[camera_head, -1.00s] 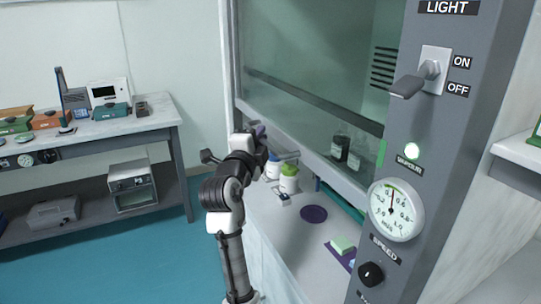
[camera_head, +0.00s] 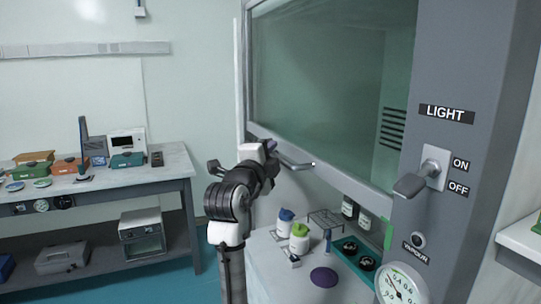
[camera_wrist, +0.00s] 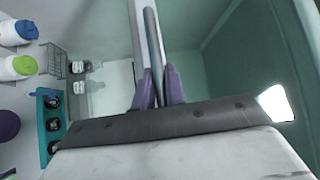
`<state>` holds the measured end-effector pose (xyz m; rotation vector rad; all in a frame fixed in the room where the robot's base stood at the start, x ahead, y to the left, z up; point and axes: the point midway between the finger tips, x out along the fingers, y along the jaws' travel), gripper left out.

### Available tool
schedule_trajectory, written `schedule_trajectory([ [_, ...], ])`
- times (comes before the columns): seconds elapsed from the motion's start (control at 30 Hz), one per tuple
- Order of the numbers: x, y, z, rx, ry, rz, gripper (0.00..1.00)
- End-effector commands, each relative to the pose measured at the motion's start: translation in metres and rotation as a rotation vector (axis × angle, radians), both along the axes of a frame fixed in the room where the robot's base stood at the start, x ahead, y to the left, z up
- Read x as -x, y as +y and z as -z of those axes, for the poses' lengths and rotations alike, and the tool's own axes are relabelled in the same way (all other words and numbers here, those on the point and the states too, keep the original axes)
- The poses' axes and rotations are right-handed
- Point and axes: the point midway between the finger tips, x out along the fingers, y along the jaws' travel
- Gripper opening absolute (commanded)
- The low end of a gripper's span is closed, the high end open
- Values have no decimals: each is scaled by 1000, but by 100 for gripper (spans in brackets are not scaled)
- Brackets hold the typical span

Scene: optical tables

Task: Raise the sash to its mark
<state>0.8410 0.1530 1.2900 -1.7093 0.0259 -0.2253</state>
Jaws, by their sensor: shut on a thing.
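The sash (camera_head: 330,60) is a large glass pane with a pale bottom rail (camera_head: 345,182). Its grey bar handle (camera_head: 296,164) stands out from the rail. My gripper (camera_head: 270,148) is at the handle. In the wrist view its purple fingers (camera_wrist: 159,88) are closed around the handle bar (camera_wrist: 153,45). A green mark (camera_head: 388,233) is on the right post, just below the right end of the rail. Open space shows under the rail. The exact contact in the head view is partly hidden by my wrist.
Under the sash, a blue-capped bottle (camera_head: 285,222), a green-capped bottle (camera_head: 299,238), a wire rack (camera_head: 326,218) and a teal tray (camera_head: 352,262) stand on the worktop. A light switch (camera_head: 424,180) and a dark round lamp (camera_head: 418,240) are on the post. A bench (camera_head: 165,165) stands left.

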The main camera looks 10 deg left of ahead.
Motion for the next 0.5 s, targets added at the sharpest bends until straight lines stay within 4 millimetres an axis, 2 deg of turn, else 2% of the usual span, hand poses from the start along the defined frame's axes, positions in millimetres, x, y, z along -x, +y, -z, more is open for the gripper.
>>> schedule_trajectory([
  [0.07, 0, 0, 0, 0, -1, 1, 0],
  [0.1, 0, 0, 0, 0, -1, 0, 14],
  [0.17, 0, 0, 0, 0, -1, 0, 22],
  [0.5, 3, 1, 2, 0, -1, -1, 22],
])
